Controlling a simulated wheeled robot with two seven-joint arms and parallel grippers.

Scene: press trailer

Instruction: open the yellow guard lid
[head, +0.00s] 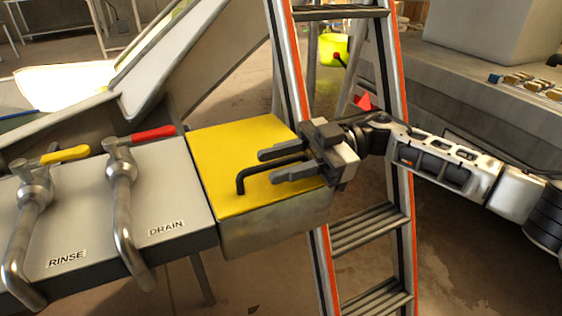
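The yellow guard lid (225,160) lies closed on top of a metal box at the right end of the grey counter. A black bent bar handle (262,174) sits on the lid. My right gripper (268,166) comes in from the right over the lid. Its two fingers are spread apart, with the handle bar showing between them. I cannot tell from this view how far the fingers are above the lid or whether they touch the handle. My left gripper is not in view.
The counter (180,197) carries a RINSE tap (33,190) with a yellow lever and a DRAIN tap (122,185) with a red lever, left of the lid. A stepladder (375,228) with orange rails stands just behind my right gripper. A bright green-yellow bucket (332,48) is farther back.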

